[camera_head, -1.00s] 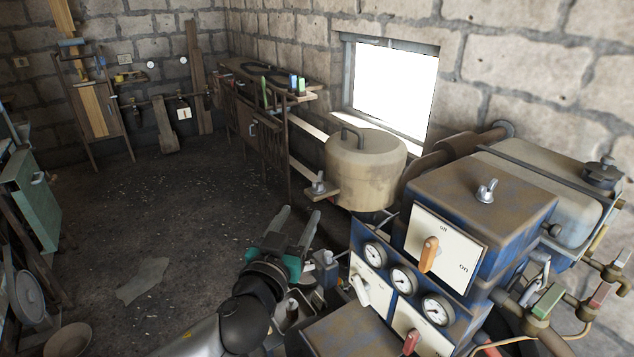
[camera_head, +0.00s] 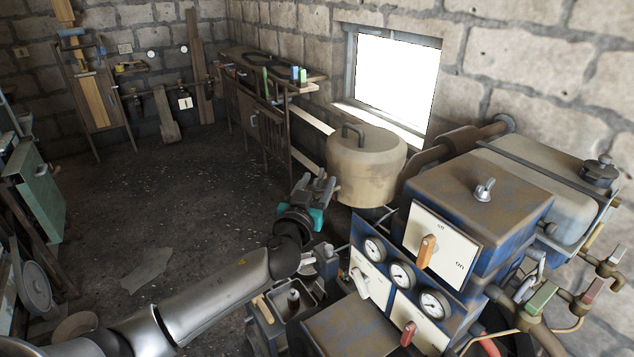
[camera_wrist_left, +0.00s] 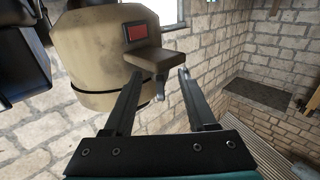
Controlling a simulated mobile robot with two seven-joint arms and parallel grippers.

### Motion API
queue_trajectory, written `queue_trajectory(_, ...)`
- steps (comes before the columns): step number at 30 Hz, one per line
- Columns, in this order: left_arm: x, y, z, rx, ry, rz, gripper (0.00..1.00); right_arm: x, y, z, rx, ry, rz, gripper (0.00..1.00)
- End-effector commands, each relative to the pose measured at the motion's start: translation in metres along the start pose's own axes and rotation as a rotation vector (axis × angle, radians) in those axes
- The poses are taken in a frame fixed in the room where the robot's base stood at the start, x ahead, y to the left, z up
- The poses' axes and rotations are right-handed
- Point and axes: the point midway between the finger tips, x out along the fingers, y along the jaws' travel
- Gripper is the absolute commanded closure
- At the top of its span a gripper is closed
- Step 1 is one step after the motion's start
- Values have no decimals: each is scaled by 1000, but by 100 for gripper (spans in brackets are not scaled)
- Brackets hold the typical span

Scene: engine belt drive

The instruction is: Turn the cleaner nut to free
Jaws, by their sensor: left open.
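The tan cleaner canister (camera_head: 366,170) stands below the window in the head view, and its curved side shows in the left wrist view (camera_wrist_left: 95,50). A brown block-shaped bracket (camera_wrist_left: 155,60) juts from it, with a small grey nut (camera_wrist_left: 160,88) at its lower side. My left gripper (camera_head: 317,183) is open beside the canister's left side. In the wrist view its two fingers (camera_wrist_left: 160,76) lie on either side of the nut, apparently not touching it. In the head view the gripper hides the bracket and nut. My right gripper is not in view.
The blue engine box (camera_head: 480,205) with an orange switch (camera_head: 427,251), a wing nut (camera_head: 484,189) on top and several gauges stands at the right. A workbench (camera_head: 265,70) stands behind along the wall. The floor at left is open.

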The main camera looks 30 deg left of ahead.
Motion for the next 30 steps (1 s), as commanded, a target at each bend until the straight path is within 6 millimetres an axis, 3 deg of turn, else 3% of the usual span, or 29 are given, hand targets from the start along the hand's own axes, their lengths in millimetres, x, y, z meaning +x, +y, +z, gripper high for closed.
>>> queue_trajectory(8, 1, 0, 0, 0, 0, 0, 43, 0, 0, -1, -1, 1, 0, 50)
queue_trajectory(23, 1, 0, 0, 0, 0, 0, 99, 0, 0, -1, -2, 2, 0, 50)
queue_trajectory(30, 1, 0, 0, 0, -1, 0, 100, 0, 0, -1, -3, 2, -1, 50)
